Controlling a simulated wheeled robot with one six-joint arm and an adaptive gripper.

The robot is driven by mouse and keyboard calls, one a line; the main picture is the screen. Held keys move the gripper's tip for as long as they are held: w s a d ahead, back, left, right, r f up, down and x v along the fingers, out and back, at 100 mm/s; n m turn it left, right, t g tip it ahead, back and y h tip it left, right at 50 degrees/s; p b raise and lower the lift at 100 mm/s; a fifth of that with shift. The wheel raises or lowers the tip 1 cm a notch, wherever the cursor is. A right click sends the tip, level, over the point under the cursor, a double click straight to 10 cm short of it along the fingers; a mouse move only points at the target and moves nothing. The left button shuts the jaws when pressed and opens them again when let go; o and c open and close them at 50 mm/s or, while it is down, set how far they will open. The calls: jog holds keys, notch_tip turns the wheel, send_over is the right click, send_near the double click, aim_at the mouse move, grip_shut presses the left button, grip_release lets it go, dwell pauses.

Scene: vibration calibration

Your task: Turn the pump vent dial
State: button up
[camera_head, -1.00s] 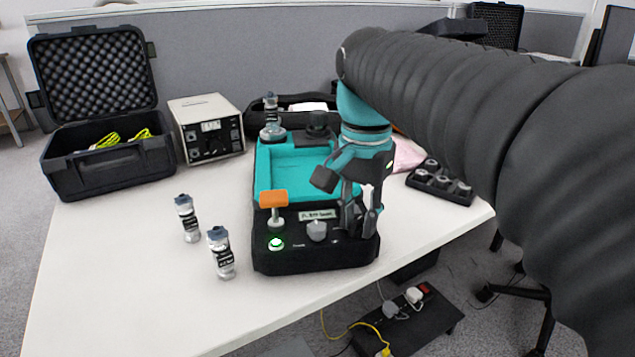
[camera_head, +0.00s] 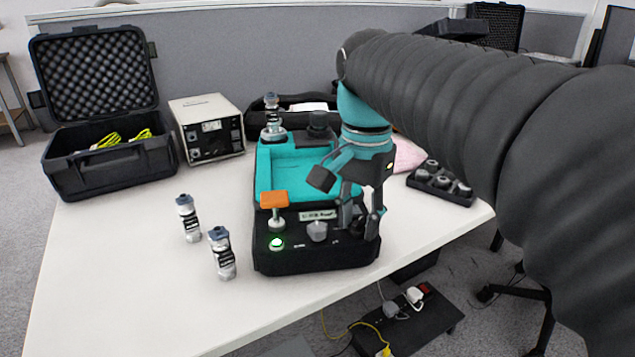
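The teal and black pump unit (camera_head: 265,262) stands near the table's front edge. Its front panel has a grey knob (camera_head: 317,231), an orange-topped handle (camera_head: 274,200) and a green lit button (camera_head: 277,244). My gripper (camera_head: 359,228) points down at the right end of this panel, to the right of the grey knob. Its two dark fingers are apart, with dark panel showing between them. Which control is the vent dial I cannot tell; any dial at or behind the fingers is hidden or too dark to make out. Contact with the panel is unclear.
Two small bottles (camera_head: 188,218) (camera_head: 222,253) stand left of the unit. An open black case (camera_head: 110,165), a beige instrument box (camera_head: 208,127) and a dark tray of round parts (camera_head: 441,184) surround it. The table's front left is clear.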

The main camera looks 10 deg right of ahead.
aim_at(359, 220)
notch_tip(359, 220, up, 12)
dwell(0.6)
